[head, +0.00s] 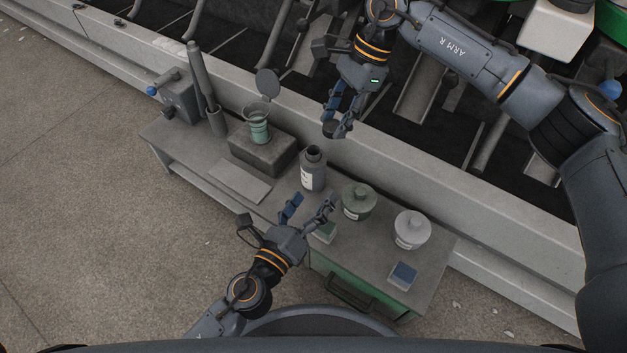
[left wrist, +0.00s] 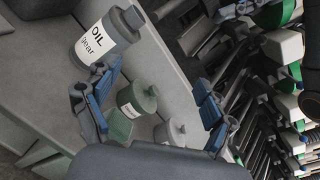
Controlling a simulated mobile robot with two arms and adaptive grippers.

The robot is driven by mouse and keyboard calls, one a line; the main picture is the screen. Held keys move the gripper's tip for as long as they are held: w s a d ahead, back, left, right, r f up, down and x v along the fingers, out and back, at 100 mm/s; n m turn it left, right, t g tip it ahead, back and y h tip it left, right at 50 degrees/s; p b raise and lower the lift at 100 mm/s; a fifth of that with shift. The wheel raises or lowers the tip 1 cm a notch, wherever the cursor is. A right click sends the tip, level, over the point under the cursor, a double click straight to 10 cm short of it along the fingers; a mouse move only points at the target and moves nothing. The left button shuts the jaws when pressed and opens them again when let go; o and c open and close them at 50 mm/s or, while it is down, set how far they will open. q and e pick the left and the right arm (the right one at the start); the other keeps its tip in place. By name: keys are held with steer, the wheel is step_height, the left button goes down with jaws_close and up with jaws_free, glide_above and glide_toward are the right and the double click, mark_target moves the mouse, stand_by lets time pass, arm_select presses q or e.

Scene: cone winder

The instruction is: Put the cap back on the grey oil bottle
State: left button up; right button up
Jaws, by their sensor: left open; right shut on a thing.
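The grey oil bottle (head: 313,172) stands upright on the bench with a white label. Its neck shows a dark opening at the top.
A green tin (head: 359,201) and a pale tin (head: 411,229) stand right of the bottle. A grey block (head: 262,151) bears a green cup (head: 257,128) at left. The winder's pale rail (head: 500,236) runs behind.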

arm_select(q)
steer(key=a+f+m+y, duration=0.1)
steer(key=f, duration=0.1)
steer(key=a+f+m+t+y+b, duration=0.1)
steer(key=m, duration=0.1)
steer(key=a+f+m, duration=0.1)
steer(key=f, duration=0.1)
steer(key=shift+w+a+f+m+y, duration=0.2)
steer(key=shift+f+m+y, duration=0.15)
steer(key=shift+m+y, duration=0.05)
steer(key=shift+a+m+t, duration=0.25)
steer(key=shift+m+t, duration=0.15)
arm_select(e)
steer(key=a+m, duration=0.1)
steer(key=w+a+f+m, duration=0.1)
steer(key=w+a+f+m+t, duration=0.1)
steer(key=shift+a, duration=0.35)
arm_select(q)
steer(key=x, duration=1.2)
steer(key=shift+f, duration=0.15)
jaws_close()
arm_select(e)
glide_above(311, 150)
steer(key=d, duration=0.2)
steer(key=shift+w+a+f, duration=0.1)
steer(key=shift+a+f, duration=0.05)
steer(key=shift+f, duration=1.1)
steer(key=shift+w+a+f, duration=0.1)
steer(key=shift+f, duration=1.1)
steer(key=shift+s+f, duration=0.1)
